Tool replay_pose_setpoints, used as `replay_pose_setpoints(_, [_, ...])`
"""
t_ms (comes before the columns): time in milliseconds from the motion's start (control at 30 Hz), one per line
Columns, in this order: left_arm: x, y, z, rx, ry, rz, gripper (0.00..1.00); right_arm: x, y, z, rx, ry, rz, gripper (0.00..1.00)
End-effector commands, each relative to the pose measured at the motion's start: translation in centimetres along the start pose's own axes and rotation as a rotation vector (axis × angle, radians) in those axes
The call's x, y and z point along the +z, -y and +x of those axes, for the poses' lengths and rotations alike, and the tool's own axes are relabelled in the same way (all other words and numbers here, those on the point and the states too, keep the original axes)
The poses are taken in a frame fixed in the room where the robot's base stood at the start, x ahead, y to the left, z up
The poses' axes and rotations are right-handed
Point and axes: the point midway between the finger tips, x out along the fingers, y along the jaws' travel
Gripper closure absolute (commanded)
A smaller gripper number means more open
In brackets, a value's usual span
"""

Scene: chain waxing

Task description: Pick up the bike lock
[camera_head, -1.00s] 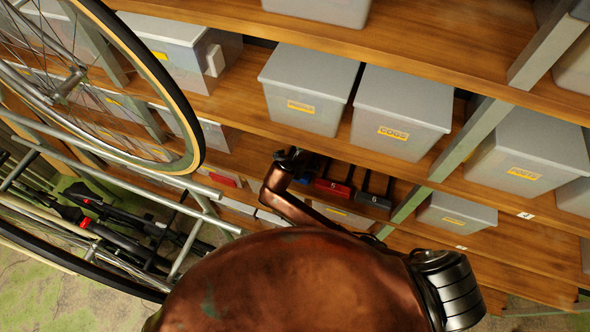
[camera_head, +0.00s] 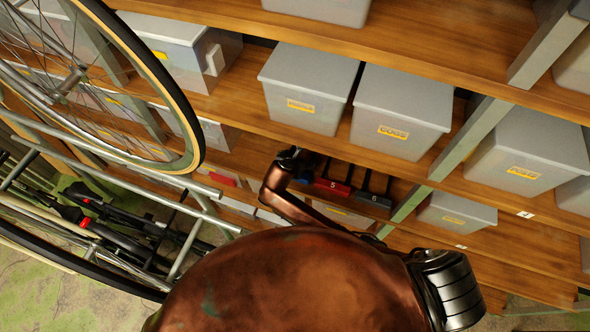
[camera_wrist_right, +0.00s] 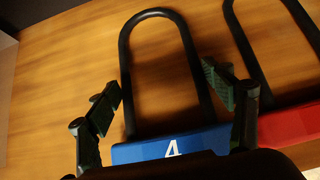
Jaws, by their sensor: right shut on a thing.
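The bike lock marked 4 has a blue body (camera_wrist_right: 172,148) and a black U-shaped shackle, and lies on a wooden shelf. My left gripper is not in view.
A red lock (camera_head: 332,187) marked 5 and a dark lock (camera_head: 372,199) marked 6 lie just to the right. Grey bins (camera_head: 402,110) fill the wooden shelves (camera_head: 235,105). A bicycle wheel (camera_head: 190,130) and frame stand at the left.

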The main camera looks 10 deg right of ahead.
Motion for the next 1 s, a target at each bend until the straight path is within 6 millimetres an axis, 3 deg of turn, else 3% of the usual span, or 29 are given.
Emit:
replay_pose_setpoints(333, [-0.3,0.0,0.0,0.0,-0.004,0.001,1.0,-0.1,0.1,0.1,-0.002,-0.001,-0.001,0.83])
replay_pose_setpoints(733, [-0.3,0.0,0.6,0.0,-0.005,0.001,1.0,0.5,-0.1,-0.9,0.003,0.005,0.002,0.83])
replay_pose_setpoints(1000, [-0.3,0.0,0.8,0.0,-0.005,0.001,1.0,3.2,-0.2,-3.5,0.004,0.006,0.003,0.83])
